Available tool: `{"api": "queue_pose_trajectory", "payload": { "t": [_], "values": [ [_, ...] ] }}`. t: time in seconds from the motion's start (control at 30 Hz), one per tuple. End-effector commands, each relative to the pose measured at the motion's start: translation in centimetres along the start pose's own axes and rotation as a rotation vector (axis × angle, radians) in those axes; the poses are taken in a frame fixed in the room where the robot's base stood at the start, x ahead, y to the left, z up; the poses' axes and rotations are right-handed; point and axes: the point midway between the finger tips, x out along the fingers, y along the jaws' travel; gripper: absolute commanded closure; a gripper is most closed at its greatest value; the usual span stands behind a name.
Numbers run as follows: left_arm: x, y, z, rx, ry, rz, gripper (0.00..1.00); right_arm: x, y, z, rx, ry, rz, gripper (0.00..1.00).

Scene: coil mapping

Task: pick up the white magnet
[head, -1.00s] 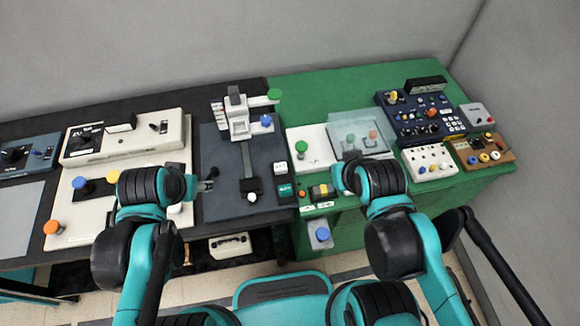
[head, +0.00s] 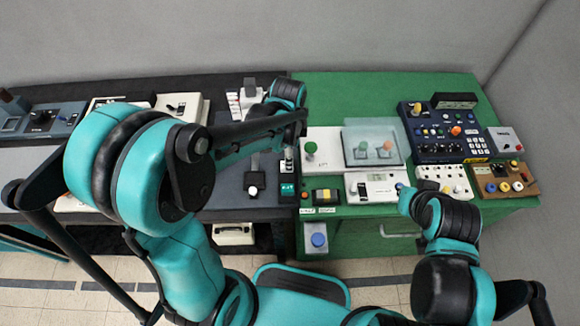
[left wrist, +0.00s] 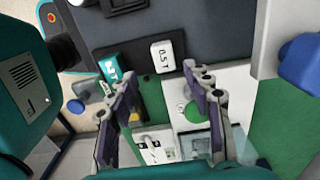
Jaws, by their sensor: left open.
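The white magnet (left wrist: 163,57), a small block marked 0.5 T, lies on the dark panel in the left wrist view. A teal block (left wrist: 115,68) lies to its left and also shows in the head view (head: 287,189). My left gripper (left wrist: 160,78) is open and empty, its fingertips either side of and just short of the white magnet in the picture. In the head view my left forearm reaches across the dark panel, and the left fingers are hard to make out. My right gripper (head: 403,190) is over the green table's front; its jaws are not clear.
The green table (head: 345,88) carries a white box with a green knob (head: 310,150), a clear-covered box (head: 372,145), a blue control panel (head: 437,130) and a brown box (head: 505,178). A blue knob (left wrist: 300,60) stands right in the left wrist view.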

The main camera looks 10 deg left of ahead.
Motion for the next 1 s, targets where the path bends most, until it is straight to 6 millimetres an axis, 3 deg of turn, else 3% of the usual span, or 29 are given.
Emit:
{"api": "queue_pose_trajectory", "payload": {
  "t": [0.33,0.57,0.77,1.0],
  "values": [
    [4.8,-0.7,0.1,-0.002,0.001,-0.001,0.50,2.0,0.0,1.4,0.000,0.000,0.000,1.00],
    [5.0,-0.7,0.1,-0.002,0.001,-0.001,0.50,1.9,0.0,1.4,0.000,0.000,0.000,1.00],
    [4.9,-0.7,0.1,-0.002,0.001,-0.001,0.97,1.9,0.0,1.4,0.000,0.000,0.000,1.00],
    [4.9,-0.7,0.1,-0.002,0.001,-0.001,1.00,1.9,0.0,1.4,0.000,0.000,0.000,1.00]
  ]
}}
